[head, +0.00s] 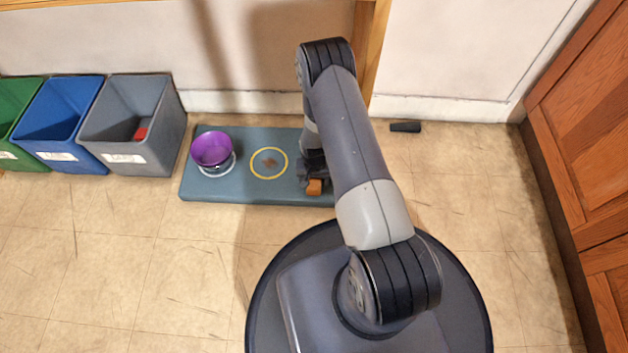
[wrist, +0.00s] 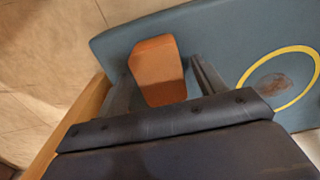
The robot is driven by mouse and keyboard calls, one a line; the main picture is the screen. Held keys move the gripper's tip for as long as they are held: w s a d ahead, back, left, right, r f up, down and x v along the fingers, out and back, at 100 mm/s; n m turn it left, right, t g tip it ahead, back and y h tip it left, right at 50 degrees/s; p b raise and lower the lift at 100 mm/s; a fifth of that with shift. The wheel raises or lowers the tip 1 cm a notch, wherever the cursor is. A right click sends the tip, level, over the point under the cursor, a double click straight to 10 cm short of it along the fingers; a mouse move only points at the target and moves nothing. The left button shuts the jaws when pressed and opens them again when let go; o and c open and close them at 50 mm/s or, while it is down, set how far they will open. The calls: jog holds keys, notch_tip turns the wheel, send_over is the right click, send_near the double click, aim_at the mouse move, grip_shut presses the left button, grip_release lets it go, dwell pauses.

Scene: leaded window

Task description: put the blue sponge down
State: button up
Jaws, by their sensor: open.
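No blue sponge shows in either view. An orange-brown block (head: 314,187) is at my gripper (head: 311,176), at the right part of the blue-grey mat (head: 230,193). In the wrist view the block (wrist: 157,68) stands between the two fingers of my gripper (wrist: 162,75). The fingers are apart, with a visible gap on the right side of the block. The block seems to rest on the mat; its underside is hidden. A yellow ring (head: 252,171) with a brown stain (head: 269,162) inside lies left of my gripper.
A purple bowl (head: 211,148) stands at the mat's left end. Green (head: 17,110), blue (head: 60,110) and grey (head: 130,115) bins stand further left; the grey one holds a red item (head: 141,133). A black object (head: 405,127) lies by the wall. A wooden cabinet (head: 590,120) is at right.

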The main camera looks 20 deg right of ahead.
aim_at(314, 181)
notch_tip(314, 181, up, 12)
jog(key=p, duration=0.4)
jog(key=shift+f, duration=0.25)
notch_tip(314, 181, down, 12)
jog(key=b, duration=0.5)
jog(key=shift+f, duration=0.1)
jog(key=shift+r+p, duration=1.05)
jog(key=shift+r, duration=0.9)
jog(key=shift+f, duration=0.15)
